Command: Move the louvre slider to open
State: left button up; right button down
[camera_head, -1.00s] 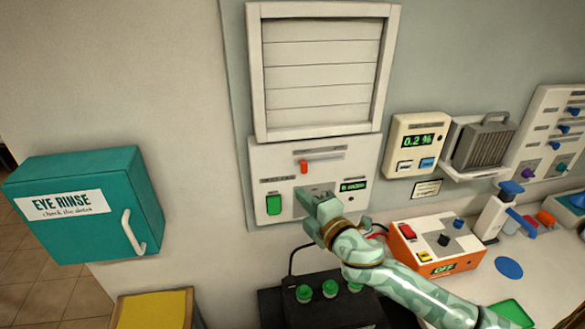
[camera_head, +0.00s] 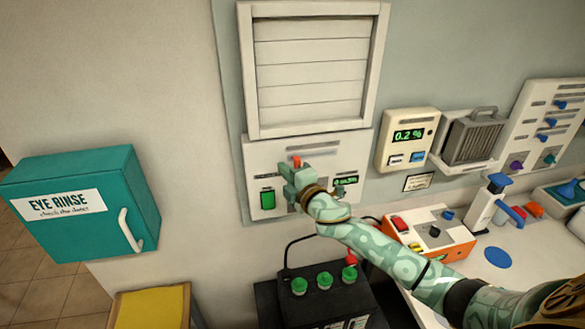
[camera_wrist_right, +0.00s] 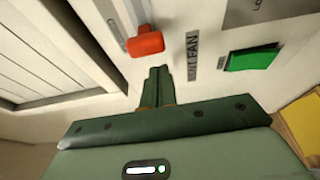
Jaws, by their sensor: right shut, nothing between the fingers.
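The louvre slider is a small red-orange knob (camera_head: 296,162) at the left end of a slot on the white panel below the closed louvre (camera_head: 310,75). In the right wrist view the knob (camera_wrist_right: 146,42) is just beyond and slightly left of my fingertips. My right gripper (camera_head: 287,170) is in front of the panel, just below the knob, and hides part of the panel. In the right wrist view its fingers (camera_wrist_right: 158,72) are shut together with nothing between them. I cannot tell whether they touch the knob. My left gripper is not in view.
A green switch (camera_head: 267,198) sits left of my right gripper, with a small display (camera_head: 345,181) to the right. Below stands a black battery (camera_head: 325,300) with green caps. An orange box (camera_head: 430,235) stands on the bench. A teal eye rinse cabinet (camera_head: 85,205) hangs at left.

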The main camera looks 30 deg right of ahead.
jog(key=shift+s+d+r, duration=0.1)
jog(key=shift+s+d, duration=0.15)
jog(key=shift+d, duration=0.25)
jog(key=shift+s+d, duration=0.2)
jog(key=shift+d, duration=0.25)
jog(key=shift+w, duration=0.1)
jog(key=shift+a, duration=0.1)
jog(key=s+d, duration=0.1)
jog(key=d, duration=0.2)
jog(key=d+b, duration=0.1)
jog(key=d, duration=0.3)
jog(key=s+d, duration=0.1)
jog(key=d, duration=0.2)
jog(key=shift+s+d, duration=0.2)
jog(key=shift+s, duration=0.1)
jog(key=shift+a, duration=0.1)
